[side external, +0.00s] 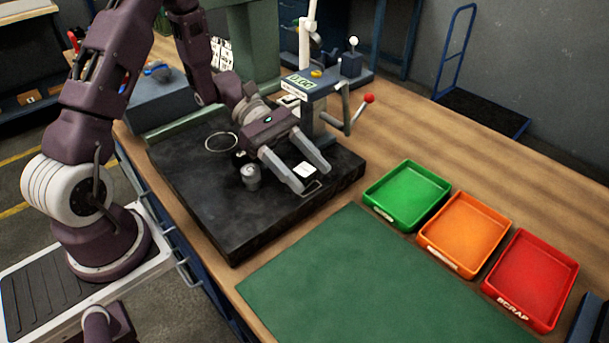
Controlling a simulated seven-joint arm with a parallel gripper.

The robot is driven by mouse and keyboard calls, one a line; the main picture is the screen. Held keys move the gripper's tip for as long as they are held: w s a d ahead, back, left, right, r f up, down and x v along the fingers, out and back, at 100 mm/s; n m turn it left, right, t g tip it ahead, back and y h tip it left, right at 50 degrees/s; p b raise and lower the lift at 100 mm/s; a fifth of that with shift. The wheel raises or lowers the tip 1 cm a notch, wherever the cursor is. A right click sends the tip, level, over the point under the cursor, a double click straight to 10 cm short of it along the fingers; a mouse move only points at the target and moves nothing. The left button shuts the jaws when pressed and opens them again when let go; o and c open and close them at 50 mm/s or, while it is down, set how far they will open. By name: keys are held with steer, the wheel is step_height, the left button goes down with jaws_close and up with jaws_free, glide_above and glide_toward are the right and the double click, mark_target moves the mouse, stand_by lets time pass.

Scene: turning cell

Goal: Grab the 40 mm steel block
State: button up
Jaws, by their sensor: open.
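My gripper (311,179) is open over the right part of a black slab (215,215). Its two fingers slant down toward the slab's front right. A small pale square piece (305,169) shows between the fingers. It may be the top of the 40 mm steel block, but it is too small to tell. I cannot tell whether either finger touches it. A grey metal cylinder (251,178) stands upright on the slab, left of the fingers. A thin light ring (222,142) lies farther back on the slab.
A small press-like device (309,88) with a red-knobbed lever (368,98) stands close behind my gripper. Green (407,193), orange (465,232) and red (533,277) trays line the right side and look empty. The green mat (370,285) in front is clear.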

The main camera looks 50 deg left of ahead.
jaws_close()
stand_by(0.3)
